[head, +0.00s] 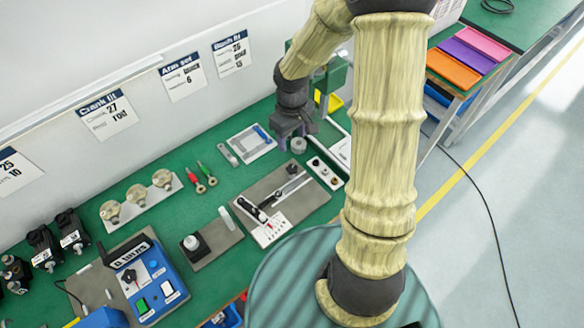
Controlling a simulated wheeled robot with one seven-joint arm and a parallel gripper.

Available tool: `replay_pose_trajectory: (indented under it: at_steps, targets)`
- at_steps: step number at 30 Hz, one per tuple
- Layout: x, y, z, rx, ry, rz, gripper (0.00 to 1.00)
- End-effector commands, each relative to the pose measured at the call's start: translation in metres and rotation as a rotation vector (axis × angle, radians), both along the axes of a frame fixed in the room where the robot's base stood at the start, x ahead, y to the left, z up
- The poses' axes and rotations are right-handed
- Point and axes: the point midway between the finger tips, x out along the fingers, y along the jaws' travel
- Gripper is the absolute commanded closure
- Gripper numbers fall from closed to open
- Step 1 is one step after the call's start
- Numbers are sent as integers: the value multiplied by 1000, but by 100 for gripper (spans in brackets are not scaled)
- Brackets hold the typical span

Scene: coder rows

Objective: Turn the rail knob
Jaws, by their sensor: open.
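A grey plate (305,205) on the green bench carries a dark slide rail (284,192) that runs diagonally, with a white marked scale card (271,232) at its near left end. A small dark part with a bit of red (262,216) sits at that end of the rail; it may be the rail knob, but it is too small to tell. My gripper (293,136) hangs jaws down over the back of the bench, beyond the plate and apart from the rail. It is open, and I see nothing held in it. A short grey cylinder (298,146) shows just below it.
Left of the plate stands a block with a white round knob (191,242), and a blue control box (148,280). Coloured trays (468,55) are at right.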

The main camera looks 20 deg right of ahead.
Motion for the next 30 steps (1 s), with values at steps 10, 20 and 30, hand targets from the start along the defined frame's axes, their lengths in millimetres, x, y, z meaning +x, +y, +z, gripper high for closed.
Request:
replay_pose_trajectory:
  at_steps: [10, 20, 30]
  targets:
    - [-1, 1, -60, 0, 4, 2, 45]
    - [-1, 1, -118, 0, 4, 3, 45]
    - [-1, 0, -160, 0, 1, 1, 45]
